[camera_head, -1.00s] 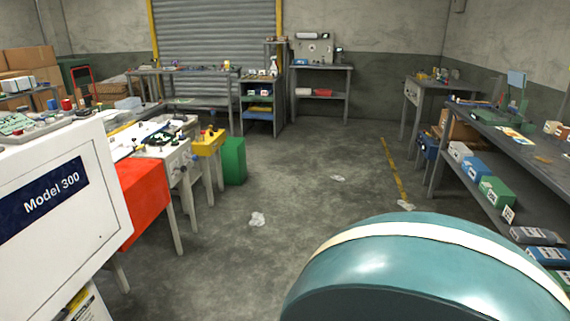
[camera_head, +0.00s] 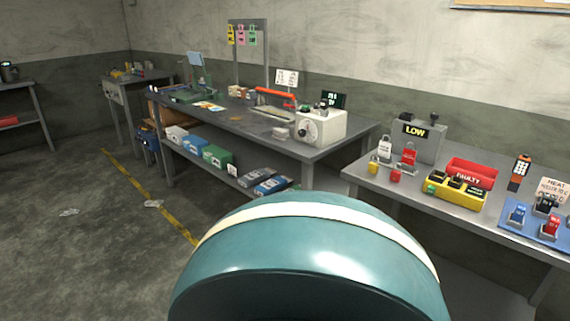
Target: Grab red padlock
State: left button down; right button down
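A red padlock-like item (camera_head: 408,156) stands on the grey right-hand bench, next to a white tagged one (camera_head: 384,149). A smaller red piece (camera_head: 395,175) and a yellow piece (camera_head: 373,168) lie at the bench's front edge; both look like small padlocks. Another small red lock-like item (camera_head: 551,226) sits on a blue board (camera_head: 520,222) at the far right. Which of these red items is the task's padlock I cannot tell. Neither of my grippers is in view, and nothing is seen held.
The right bench (camera_head: 359,172) also bears a red "FAULTY" bin (camera_head: 471,172), a yellow box (camera_head: 455,192) and a grey "LOW" device (camera_head: 420,143). A longer bench (camera_head: 235,123) stands left of it. A large teal rounded shape hides the lower middle. Open floor (camera_head: 75,250) lies left.

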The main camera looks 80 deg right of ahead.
aim_at(395, 176)
jog(key=z, duration=3.4)
jog(key=i+j, duration=0.2)
jog(key=i, duration=0.2)
jog(key=i+j, duration=0.2)
jog(key=i, duration=0.15)
